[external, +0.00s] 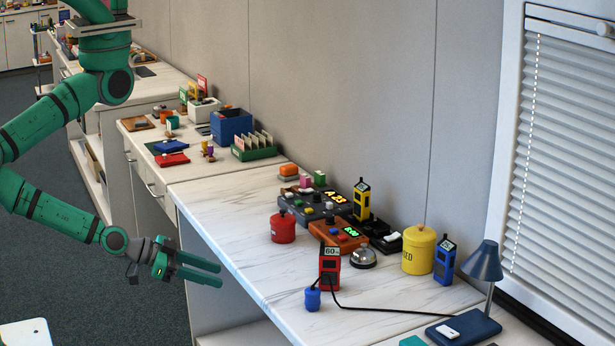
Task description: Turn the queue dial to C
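A dark grey console (296,212) stands on the marble-look counter (235,212) near the wall. It carries an amber display (336,197) that seems to read "A 23", along with several small buttons or knobs. Which of these is the queue dial, and where it points, is too small to tell. My green gripper (220,275) is off the counter's front left edge, pointing right, well away from the console. Its two fingers are apart with nothing visible between them, so it is open and empty.
A red canister (283,228) and an orange box (340,236) with a green display crowd the console's front. A bell (363,258), red handset (329,268), yellow canister (418,251) and blue lamp (482,262) stand further right. The counter's left part is clear.

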